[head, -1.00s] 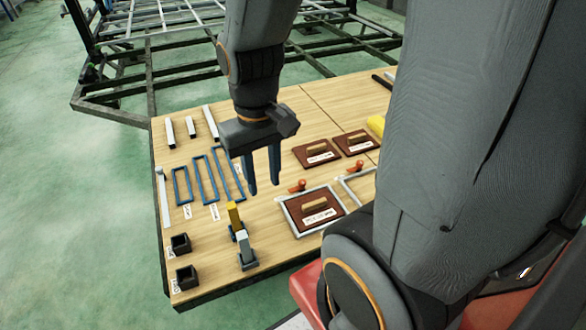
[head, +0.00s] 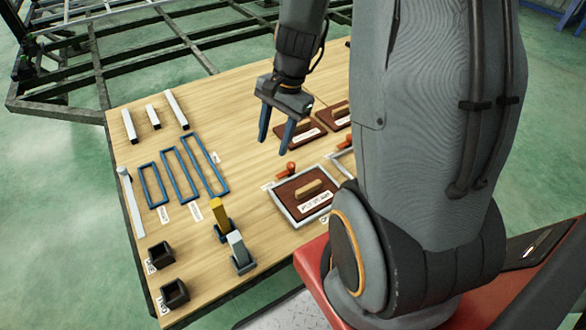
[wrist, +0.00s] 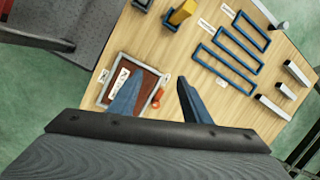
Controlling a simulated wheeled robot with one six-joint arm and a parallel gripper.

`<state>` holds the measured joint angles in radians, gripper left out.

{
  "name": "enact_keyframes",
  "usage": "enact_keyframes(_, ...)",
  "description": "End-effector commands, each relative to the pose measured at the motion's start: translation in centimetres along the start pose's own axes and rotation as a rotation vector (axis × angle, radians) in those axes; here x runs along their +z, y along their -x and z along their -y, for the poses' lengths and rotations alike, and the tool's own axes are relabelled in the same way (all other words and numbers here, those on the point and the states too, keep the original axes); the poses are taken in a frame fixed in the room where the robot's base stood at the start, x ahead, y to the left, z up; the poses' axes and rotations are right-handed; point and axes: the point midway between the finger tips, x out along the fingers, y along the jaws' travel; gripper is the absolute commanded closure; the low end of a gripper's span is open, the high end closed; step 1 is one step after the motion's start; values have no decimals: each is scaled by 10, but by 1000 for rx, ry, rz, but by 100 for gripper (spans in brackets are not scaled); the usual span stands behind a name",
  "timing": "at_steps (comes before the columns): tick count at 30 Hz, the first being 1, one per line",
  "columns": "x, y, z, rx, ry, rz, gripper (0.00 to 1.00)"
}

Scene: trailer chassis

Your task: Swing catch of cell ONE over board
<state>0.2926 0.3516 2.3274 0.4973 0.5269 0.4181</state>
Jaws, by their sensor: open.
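A brown board (head: 297,197) with a tan grip bar and a white label lies inside a grey frame (head: 281,204), near the front of the table. Its label is too small to read, so I cannot confirm it is cell ONE. An orange-red catch (head: 287,168) sits at the frame's far edge, turned away from the board. My gripper (head: 274,146) is open and empty, pointing down above the table just beyond this catch. In the wrist view, the catch (wrist: 156,103) shows between the fingers, and one finger hides part of the board (wrist: 144,84).
A second grey frame (head: 343,162) with another orange catch (head: 345,142) is partly hidden by my arm. Two more brown boards lie behind. Blue frames (head: 180,173), a yellow block (head: 219,214), a grey block (head: 239,248) and black sockets (head: 160,256) stand left.

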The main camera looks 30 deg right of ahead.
Motion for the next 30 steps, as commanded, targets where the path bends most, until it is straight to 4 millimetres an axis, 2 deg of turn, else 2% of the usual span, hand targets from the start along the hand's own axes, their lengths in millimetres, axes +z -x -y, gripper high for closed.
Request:
enact_keyframes(1,-33,-33,2,-27,-176,15,56)
enact_keyframes(6,-119,-94,5,-124,-706,53,56)
enact_keyframes(9,-155,-120,1,-164,-927,72,56)
enact_keyframes(12,-178,-134,-4,-190,-1067,85,56)
enact_keyframes(17,-191,-147,-5,-205,-1149,92,56)
enact_keyframes(30,-192,-206,8,-204,-1146,92,56)
